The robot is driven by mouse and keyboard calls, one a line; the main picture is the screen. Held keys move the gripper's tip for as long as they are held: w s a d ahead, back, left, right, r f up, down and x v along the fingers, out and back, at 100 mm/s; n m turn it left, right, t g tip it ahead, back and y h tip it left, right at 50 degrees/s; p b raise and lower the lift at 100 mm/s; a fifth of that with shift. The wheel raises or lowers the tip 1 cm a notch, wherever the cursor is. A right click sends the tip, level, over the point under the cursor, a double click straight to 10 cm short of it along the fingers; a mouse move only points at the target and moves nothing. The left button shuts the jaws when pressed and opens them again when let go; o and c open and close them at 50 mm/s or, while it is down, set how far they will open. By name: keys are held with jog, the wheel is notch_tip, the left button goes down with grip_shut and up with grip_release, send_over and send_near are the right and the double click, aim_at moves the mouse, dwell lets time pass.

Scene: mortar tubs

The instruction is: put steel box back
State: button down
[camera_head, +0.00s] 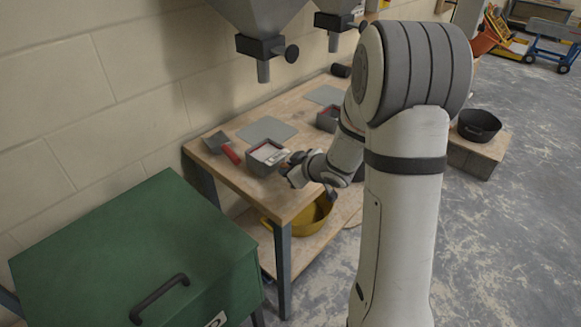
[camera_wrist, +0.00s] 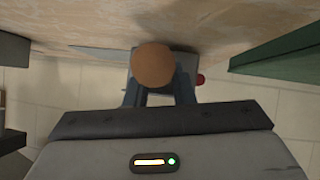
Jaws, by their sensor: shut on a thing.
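The steel box (camera_head: 267,157) is a small grey open-topped box with pale and red parts inside, near the bench's front edge. My gripper (camera_head: 293,167) is close against its right side. In the wrist view my gripper (camera_wrist: 158,92) is shut on a round wooden knob (camera_wrist: 153,66), which seems to be the end of the steel box's handle. Grey metal of the box (camera_wrist: 184,62) shows behind the knob. I cannot tell whether the box rests on the bench or is just above it.
The wooden bench (camera_head: 220,173) also carries a red-handled tool (camera_head: 231,154), a grey plate (camera_head: 267,130) and a second grey box (camera_head: 327,119). Grey hoppers (camera_head: 262,20) hang above. A green chest (camera_head: 140,240) stands left front. A yellow tub (camera_head: 308,218) sits below.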

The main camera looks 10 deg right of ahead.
jog(key=shift+f+b, duration=0.45)
jog(key=shift+f, duration=0.15)
jog(key=c, duration=1.1)
grip_release()
jog(key=shift+c, duration=0.2)
jog(key=p+v, duration=0.1)
jog(key=v, duration=0.7)
jog(key=shift+p, duration=0.35)
jog(key=s+d+r+m+g+h+p, duration=0.25)
jog(key=s+d+r+m+h, duration=0.3)
jog(key=s+r+h, duration=0.35)
jog(key=s+a+r+m+g+y+p, duration=0.1)
jog(key=s+a+r+g+y, duration=0.1)
jog(key=s, duration=0.5)
jog(key=s+a+r+m+g+y+p, duration=0.1)
jog(key=s+a+r+m+g, duration=0.1)
jog(key=s+a, duration=0.3)
jog(key=shift+s+a+g+y, duration=0.25)
jog(key=shift+s+g+y, duration=0.15)
jog(key=shift+s, duration=0.8)
